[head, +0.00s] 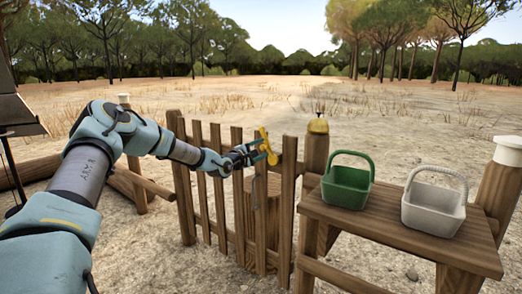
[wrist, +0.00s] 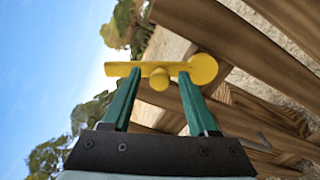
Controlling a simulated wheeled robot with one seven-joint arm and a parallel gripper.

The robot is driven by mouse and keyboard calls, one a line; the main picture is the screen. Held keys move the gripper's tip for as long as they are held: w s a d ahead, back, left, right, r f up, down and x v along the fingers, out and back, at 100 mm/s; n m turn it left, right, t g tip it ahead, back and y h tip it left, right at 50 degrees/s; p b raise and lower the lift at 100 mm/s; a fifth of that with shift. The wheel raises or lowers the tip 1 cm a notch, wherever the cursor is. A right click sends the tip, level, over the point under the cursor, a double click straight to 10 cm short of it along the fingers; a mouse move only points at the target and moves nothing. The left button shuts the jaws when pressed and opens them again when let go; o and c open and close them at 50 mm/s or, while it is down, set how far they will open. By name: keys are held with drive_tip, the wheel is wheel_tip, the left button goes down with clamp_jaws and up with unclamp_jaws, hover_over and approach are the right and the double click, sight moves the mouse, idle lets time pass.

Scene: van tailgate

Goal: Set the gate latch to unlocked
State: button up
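The yellow latch (head: 266,146) is at the top of the wooden gate (head: 186,190), near its right side. In the wrist view the latch (wrist: 203,70) shows as a flat bar with a round disc at its right end and a small round knob (wrist: 159,79) in the middle. My gripper (head: 257,152) is at the latch. In the wrist view its two green fingers (wrist: 160,76) are apart, one on each side of the knob, with gaps to it. The fingertips overlap the bar in view; I cannot tell whether they touch it. Any lock marking is not visible.
Farther right, a wooden bench (head: 400,247) holds a green basket (head: 345,194) and a white basket (head: 433,217). Open dry ground lies behind the gate.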

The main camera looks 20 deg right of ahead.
drive_tip(key=b+v, duration=0.1)
drive_tip(key=v, duration=0.9)
drive_tip(key=shift+s+a, duration=0.2)
drive_tip(key=shift+a, duration=0.15)
drive_tip(key=shift+c, duration=0.2)
